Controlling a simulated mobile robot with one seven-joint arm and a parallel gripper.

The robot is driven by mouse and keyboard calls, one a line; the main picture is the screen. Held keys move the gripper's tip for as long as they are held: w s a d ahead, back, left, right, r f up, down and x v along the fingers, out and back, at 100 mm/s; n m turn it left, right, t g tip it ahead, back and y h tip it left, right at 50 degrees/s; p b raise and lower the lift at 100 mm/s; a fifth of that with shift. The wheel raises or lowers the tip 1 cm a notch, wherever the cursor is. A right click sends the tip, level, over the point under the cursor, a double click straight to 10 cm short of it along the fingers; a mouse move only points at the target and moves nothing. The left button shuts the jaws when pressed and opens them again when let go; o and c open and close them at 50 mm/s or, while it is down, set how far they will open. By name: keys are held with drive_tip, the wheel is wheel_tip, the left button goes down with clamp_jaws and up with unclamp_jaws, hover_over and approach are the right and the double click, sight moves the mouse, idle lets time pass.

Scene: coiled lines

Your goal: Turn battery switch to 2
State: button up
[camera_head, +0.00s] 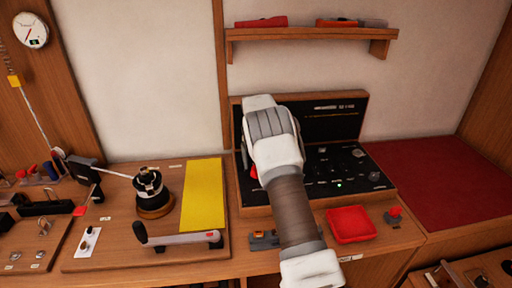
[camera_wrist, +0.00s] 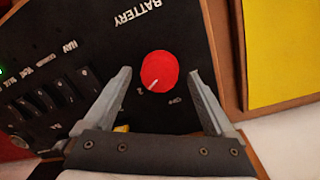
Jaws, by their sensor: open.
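The battery switch is a round red knob (camera_wrist: 160,70) on a black panel (camera_wrist: 190,25) under the label BATTERY. A short white mark on the knob points toward the lower left in the wrist view, near a small character that I cannot read surely. The word OFF is printed below and right of the knob. My gripper (camera_wrist: 161,73) is open, with one finger on each side of the knob; gaps show on both sides. In the head view my gripper and arm cover most of the switch, and only a sliver of red (camera_head: 253,173) shows.
The panel carries rows of small switches (camera_wrist: 50,100) and a green light (camera_head: 339,184). A yellow sheet (camera_head: 204,195) and a winch (camera_head: 150,190) lie left. A red tray (camera_head: 351,224) stands in front. A shelf (camera_head: 310,34) hangs above.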

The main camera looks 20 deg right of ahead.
wheel_tip(320, 180, up, 16)
drive_tip(key=p, duration=0.1)
drive_tip(key=shift+w+a+r, duration=0.25)
drive_tip(key=shift+a, duration=0.15)
drive_tip(key=s+a+r+n+t, duration=0.2)
drive_tip(key=s+a+r, duration=0.1)
drive_tip(key=s+r, duration=0.55)
drive_tip(key=s+a+r+n+t, duration=0.1)
drive_tip(key=s+a+r, duration=0.3)
drive_tip(key=s+r, duration=0.5)
drive_tip(key=s+a+f+n+t, duration=0.1)
drive_tip(key=s+f, duration=0.3)
drive_tip(key=s, duration=0.8)
drive_tip(key=s+a+f+n+t, duration=0.2)
drive_tip(key=s+a+f+n, duration=0.1)
drive_tip(key=s, duration=0.9)
drive_tip(key=shift+a+f+n, duration=0.4)
drive_tip(key=shift+a+f, duration=0.2)
drive_tip(key=shift+f, duration=0.15)
drive_tip(key=shift+s, duration=0.1)
